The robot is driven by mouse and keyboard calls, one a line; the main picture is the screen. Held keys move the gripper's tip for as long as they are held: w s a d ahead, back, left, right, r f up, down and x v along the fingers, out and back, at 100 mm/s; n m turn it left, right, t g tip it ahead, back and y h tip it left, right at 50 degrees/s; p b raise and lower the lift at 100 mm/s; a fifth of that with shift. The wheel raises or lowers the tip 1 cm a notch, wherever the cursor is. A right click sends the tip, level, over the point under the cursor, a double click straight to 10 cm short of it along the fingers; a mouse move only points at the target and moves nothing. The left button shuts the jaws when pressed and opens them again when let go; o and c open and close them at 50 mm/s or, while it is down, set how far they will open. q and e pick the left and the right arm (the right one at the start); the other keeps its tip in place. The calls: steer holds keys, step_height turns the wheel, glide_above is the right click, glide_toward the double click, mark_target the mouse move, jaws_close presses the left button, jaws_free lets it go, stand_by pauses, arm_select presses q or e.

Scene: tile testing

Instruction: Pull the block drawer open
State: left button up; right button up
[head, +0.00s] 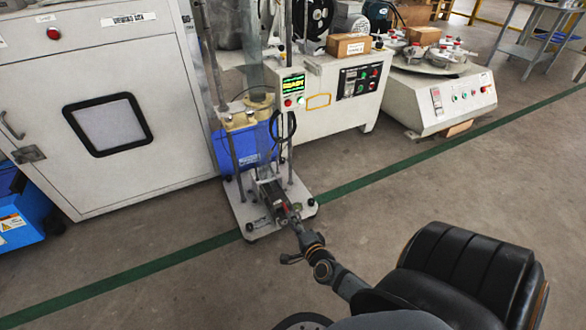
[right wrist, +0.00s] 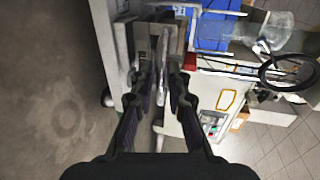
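The test stand (head: 246,219) has a pale base plate, upright posts and a blue part (head: 236,148). A small dark block assembly with red bits (head: 272,195) sits low at its front; I take this to be the block drawer, though its outline is unclear. My right gripper (head: 293,217) reaches its near end and partly hides it. In the right wrist view, the right gripper's two dark fingers (right wrist: 160,80) stand apart, with a narrow grey upright piece (right wrist: 164,52) between their tips. I cannot tell whether they touch it. My left gripper is not in view.
A large white cabinet (head: 35,75) stands left of the stand. A white machine with a control panel (head: 320,100) stands behind to the right. A small lit READY display (head: 293,85) hangs on the stand. Open floor (head: 180,285) lies in front.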

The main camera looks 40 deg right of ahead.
steer(key=v, duration=1.2)
